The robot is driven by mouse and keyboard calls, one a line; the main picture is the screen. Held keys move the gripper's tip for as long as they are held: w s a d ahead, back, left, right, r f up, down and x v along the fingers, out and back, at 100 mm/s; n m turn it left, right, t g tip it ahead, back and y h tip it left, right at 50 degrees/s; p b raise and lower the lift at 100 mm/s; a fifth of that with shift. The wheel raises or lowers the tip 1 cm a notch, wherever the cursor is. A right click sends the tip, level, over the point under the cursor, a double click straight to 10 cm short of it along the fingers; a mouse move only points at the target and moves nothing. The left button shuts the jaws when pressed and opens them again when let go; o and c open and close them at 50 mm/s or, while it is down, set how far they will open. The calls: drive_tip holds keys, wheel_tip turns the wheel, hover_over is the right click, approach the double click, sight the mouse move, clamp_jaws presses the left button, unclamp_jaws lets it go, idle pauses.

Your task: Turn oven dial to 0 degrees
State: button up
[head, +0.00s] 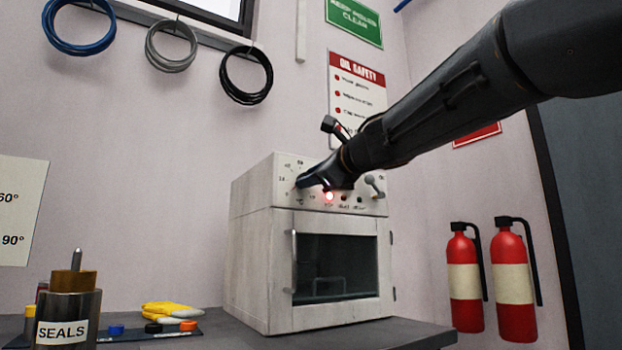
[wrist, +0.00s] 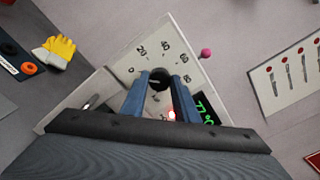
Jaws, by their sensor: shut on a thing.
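The white oven (head: 252,245) stands on a grey bench, its glass door closed. My gripper (head: 312,181) is at the left part of its control panel and mostly hides the dial in the head view. In the wrist view, my gripper's blue fingers (wrist: 159,84) are shut on the dark round dial (wrist: 158,76), one on each side. Printed numbers such as 20, 40, 60 and 80 arc around the dial. I cannot tell which mark the dial points to.
A red light (head: 329,196) glows beside the dial. Also in the wrist view is a green display (wrist: 206,109). Yellow gloves (head: 168,309) and a seals canister (head: 68,310) stand left.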

drive_tip(key=o, duration=1.1)
drive_tip(key=shift+c, duration=0.2)
drive_tip(key=shift+s+d, duration=0.1)
drive_tip(key=p+v, duration=0.1)
drive_tip(key=v, duration=0.6)
drive_tip(key=shift+s+d, duration=0.15)
drive_tip(key=shift+s, duration=0.1)
